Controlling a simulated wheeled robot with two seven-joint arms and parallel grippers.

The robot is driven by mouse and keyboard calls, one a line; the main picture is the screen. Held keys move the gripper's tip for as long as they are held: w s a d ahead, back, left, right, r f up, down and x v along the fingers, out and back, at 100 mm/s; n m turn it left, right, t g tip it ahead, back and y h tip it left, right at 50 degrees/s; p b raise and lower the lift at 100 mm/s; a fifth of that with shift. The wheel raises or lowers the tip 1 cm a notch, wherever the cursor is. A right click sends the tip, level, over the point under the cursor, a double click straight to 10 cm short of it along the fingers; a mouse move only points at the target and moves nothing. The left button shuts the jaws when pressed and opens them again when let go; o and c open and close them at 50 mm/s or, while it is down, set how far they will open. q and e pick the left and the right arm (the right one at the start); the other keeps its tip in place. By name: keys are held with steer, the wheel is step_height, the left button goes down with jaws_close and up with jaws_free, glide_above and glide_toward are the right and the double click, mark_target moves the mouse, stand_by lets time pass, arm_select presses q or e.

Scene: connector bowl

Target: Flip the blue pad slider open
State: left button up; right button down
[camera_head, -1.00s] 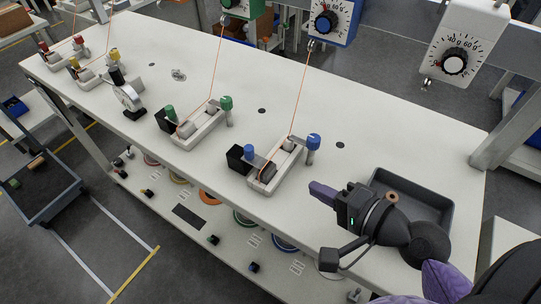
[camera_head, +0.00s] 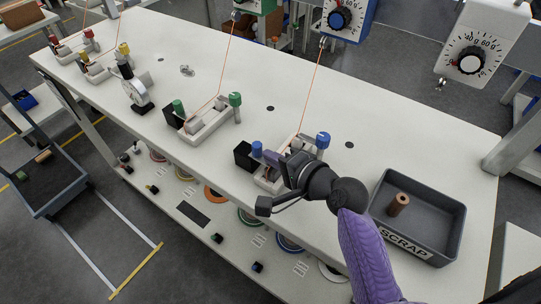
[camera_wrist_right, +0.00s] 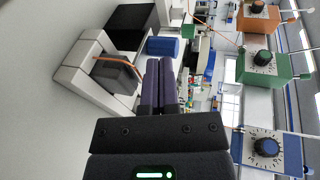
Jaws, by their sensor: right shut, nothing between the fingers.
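The blue station's white fixture (camera_head: 295,142) stands on the table with a blue-capped post (camera_head: 323,140) at its right end. A blue cylinder knob (camera_head: 257,149) sits at its left, by a black block (camera_head: 242,155). In the right wrist view the blue knob (camera_wrist_right: 163,46) lies just beyond the fingertips, beside the black block (camera_wrist_right: 133,25). A grey pad (camera_wrist_right: 118,74) sits in the white frame (camera_wrist_right: 82,62). My right gripper (camera_head: 270,157) is shut and empty, its purple fingers at the blue knob; contact is unclear. It also shows in the wrist view (camera_wrist_right: 158,62). My left gripper is not seen.
An orange wire (camera_head: 312,88) runs up from the blue fixture to the blue dial box (camera_head: 345,17). A grey scrap tray (camera_head: 449,215) with a brown spool (camera_head: 398,204) stands right of my arm. The green-capped fixture (camera_head: 205,124) is at the left.

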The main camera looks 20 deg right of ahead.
mark_target(256, 149)
steer(key=shift+w+a, duration=0.15)
steer(key=shift+w, duration=0.2)
steer(key=w+a, duration=0.1)
steer(key=w+a+p, duration=0.1)
steer(key=w, duration=0.1)
steer(key=shift+w+a, duration=0.1)
steer(key=shift+a, duration=0.15)
